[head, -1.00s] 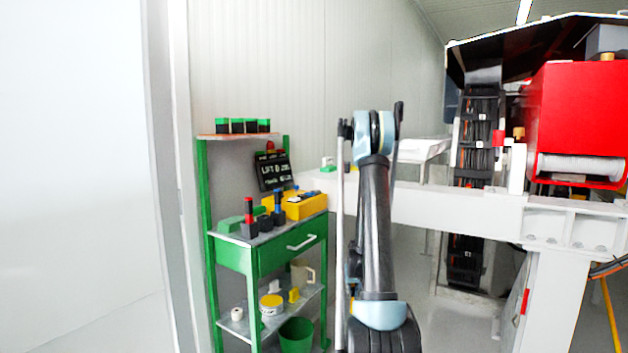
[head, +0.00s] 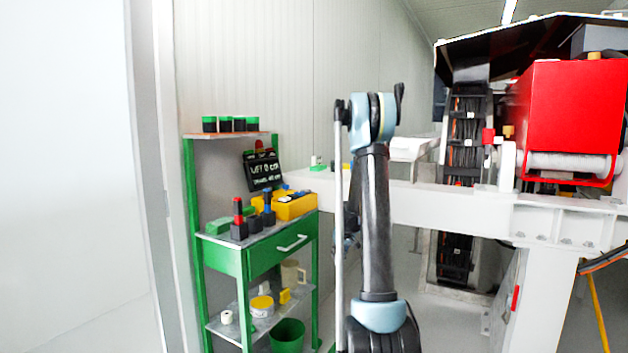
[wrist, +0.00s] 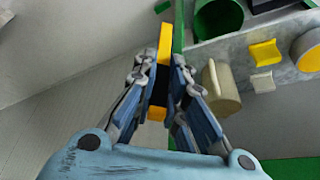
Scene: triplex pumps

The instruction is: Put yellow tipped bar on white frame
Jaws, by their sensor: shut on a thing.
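In the wrist view my gripper (wrist: 161,84) is shut on a bar with yellow ends and a dark middle. The bar's far yellow end (wrist: 165,42) sticks out past the fingertips, and a smaller yellow part shows between the fingers. In the head view the gripper is mostly hidden behind my arm and the bar cannot be made out. The white frame (head: 450,208) is a thick horizontal beam running right from behind the green cart, with a broad leg at right. A small green item (head: 317,164) lies on its left end.
A green cart (head: 222,258) stands left of my arm, with a yellow bin (head: 291,208) and several tools on top. In the wrist view, a beige mug (wrist: 220,88) and a green bucket (wrist: 217,18) are close right of the gripper. A red machine (head: 570,110) stands at right.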

